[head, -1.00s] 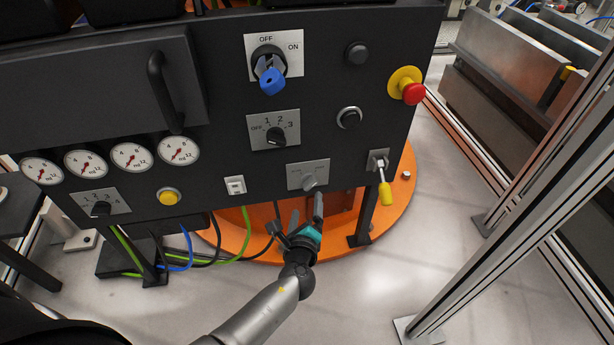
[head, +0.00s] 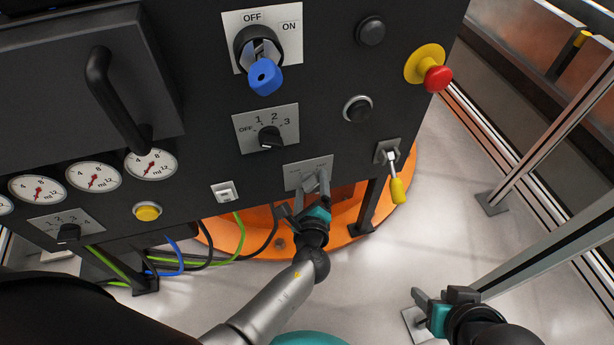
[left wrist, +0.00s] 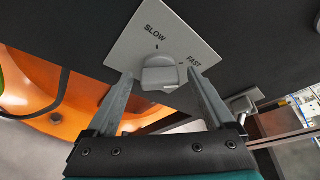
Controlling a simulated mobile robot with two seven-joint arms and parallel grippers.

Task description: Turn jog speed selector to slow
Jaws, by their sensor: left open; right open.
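The jog speed selector is a grey knob (left wrist: 160,74) on a light plate (left wrist: 128,50) marked SLOW and FAST. In the head view the plate (head: 296,176) sits low on the dark panel, with the knob partly hidden by my left gripper. My left gripper (left wrist: 163,80) is open, with one finger on each side of the knob; I cannot tell whether either touches it. I cannot tell clearly which mark the knob points to. In the head view my left gripper (head: 305,198) is below the plate. My right gripper (head: 436,298) is open and empty over the floor at lower right.
A toggle with a yellow handle (head: 397,188) hangs right of the selector. A red emergency button (head: 436,78), a 1-2-3 selector (head: 270,138) and a blue OFF/ON switch (head: 264,78) are higher up. A metal post (head: 545,260) stands at right.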

